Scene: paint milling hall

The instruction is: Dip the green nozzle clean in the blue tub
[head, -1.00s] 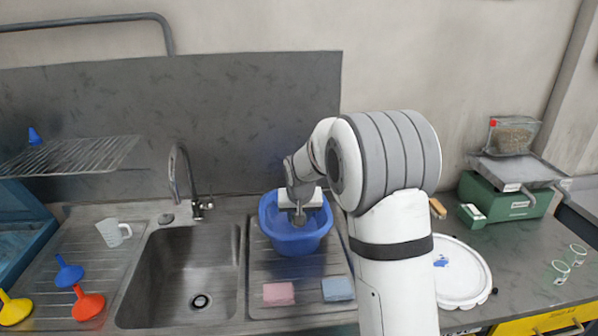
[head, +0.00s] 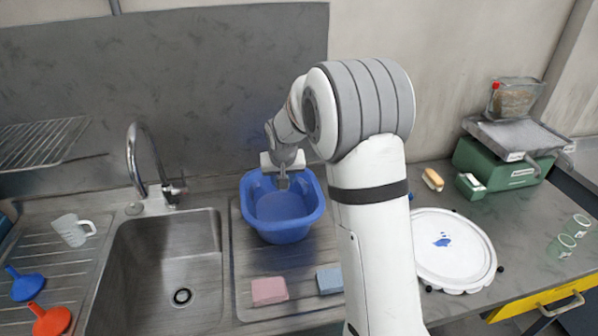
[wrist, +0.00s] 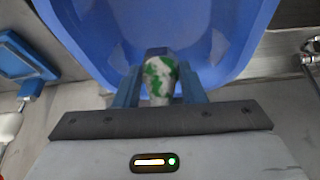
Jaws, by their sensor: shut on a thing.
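The blue tub (head: 283,231) stands on the drainer right of the sink, and its wall and inside also fill the top of the wrist view (wrist: 85,35). My gripper (head: 283,183) is at the tub's far rim in the head view. In the wrist view its blue fingers (wrist: 160,88) are shut on the nozzle (wrist: 160,75). The nozzle looks pale grey with green patches, and a dark part shows at its far end. The head view is too small to show the nozzle clearly. I cannot tell how high it is above the tub's floor.
A sink (head: 165,262) with a tall tap (head: 140,160) lies to the left. A pink sponge (head: 270,291) and a blue sponge (head: 329,280) lie in front of the tub. A white round lid (head: 460,262) with blue paint is at right.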

